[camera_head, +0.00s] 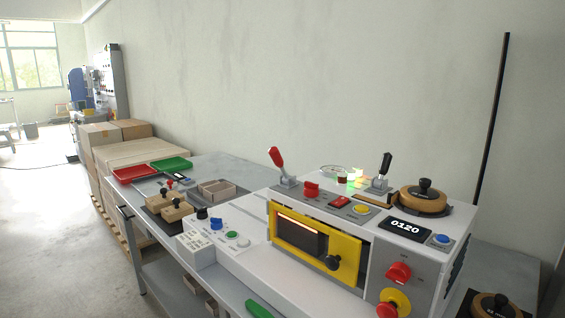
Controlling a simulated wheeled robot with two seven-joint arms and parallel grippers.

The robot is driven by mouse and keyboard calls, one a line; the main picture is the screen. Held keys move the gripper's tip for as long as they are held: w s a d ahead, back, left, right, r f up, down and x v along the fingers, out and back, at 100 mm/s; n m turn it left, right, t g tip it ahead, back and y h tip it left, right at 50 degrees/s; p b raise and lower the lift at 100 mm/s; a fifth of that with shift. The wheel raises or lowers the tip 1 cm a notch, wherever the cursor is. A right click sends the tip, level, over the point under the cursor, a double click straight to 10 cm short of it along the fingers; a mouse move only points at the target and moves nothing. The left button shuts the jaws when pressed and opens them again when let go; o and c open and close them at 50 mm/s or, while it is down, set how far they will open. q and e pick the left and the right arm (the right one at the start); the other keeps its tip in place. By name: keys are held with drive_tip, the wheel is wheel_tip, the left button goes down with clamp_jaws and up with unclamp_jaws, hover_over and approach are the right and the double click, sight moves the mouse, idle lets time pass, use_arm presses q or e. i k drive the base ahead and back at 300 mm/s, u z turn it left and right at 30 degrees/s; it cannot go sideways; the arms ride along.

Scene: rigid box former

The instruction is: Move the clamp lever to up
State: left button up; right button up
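A white machine (245,262) stands on a grey bench. Two levers rise from its top. One has a red handle (276,157) and leans to the left and up from its base. The other has a black handle (385,164) and stands nearly upright, near the back right. The labels are too small to read, so I cannot tell which one is the clamp lever. Neither of my grippers is in view, and nothing touches either lever.
A yellow-framed window (345,250) with a black knob is on the front. A round brown lidded part (422,200) sits by the display (404,227) reading 0120. Red (135,173) and green trays (171,164) lie at the left.

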sight(274, 152)
drive_tip(key=k, duration=0.5)
drive_tip(key=u, duration=0.7)
drive_tip(key=i, duration=1.25)
drive_tip(key=u, duration=0.25)
